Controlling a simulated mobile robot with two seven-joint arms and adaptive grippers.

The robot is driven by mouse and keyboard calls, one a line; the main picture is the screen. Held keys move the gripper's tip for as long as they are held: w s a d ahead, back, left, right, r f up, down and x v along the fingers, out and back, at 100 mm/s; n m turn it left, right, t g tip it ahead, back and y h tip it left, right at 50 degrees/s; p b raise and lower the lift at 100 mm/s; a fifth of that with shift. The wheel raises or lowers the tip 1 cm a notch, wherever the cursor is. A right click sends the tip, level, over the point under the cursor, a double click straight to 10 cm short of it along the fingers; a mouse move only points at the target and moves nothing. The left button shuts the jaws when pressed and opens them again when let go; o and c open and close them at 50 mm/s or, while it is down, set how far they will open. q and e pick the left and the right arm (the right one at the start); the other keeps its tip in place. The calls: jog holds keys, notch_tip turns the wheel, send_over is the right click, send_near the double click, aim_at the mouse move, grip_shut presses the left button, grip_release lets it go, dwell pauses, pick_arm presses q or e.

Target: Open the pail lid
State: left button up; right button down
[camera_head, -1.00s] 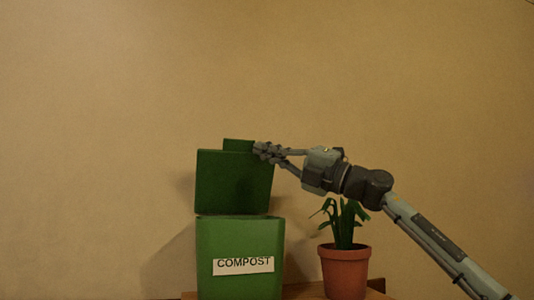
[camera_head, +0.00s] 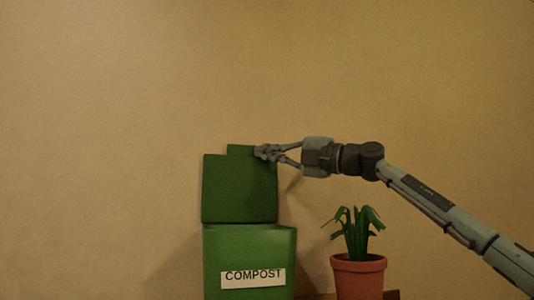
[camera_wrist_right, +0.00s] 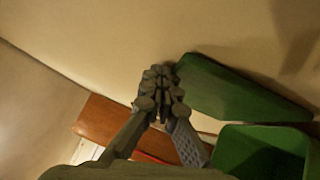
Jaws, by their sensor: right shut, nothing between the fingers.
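The green compost pail (camera_head: 249,252) with a "COMPOST" label stands at the bottom middle of the head view. Its green lid (camera_head: 240,189) stands upright at the back of the pail, raised clear of the opening, with a small tab on its top edge. My right gripper (camera_head: 262,153) is shut and empty at the lid's upper right corner; whether it touches the lid is unclear. In the right wrist view, the shut fingers (camera_wrist_right: 162,80) are beside the lid (camera_wrist_right: 240,95), and the open pail (camera_wrist_right: 262,145) shows at the lower right. My left gripper is not in view.
A potted plant (camera_head: 357,275) in a terracotta pot stands to the right of the pail, below my right arm. A wooden surface (camera_head: 391,294) shows at the bottom edge. A plain wall is behind, and the space left of the pail is clear.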

dwell(0.3)
jog(key=v, duration=1.2)
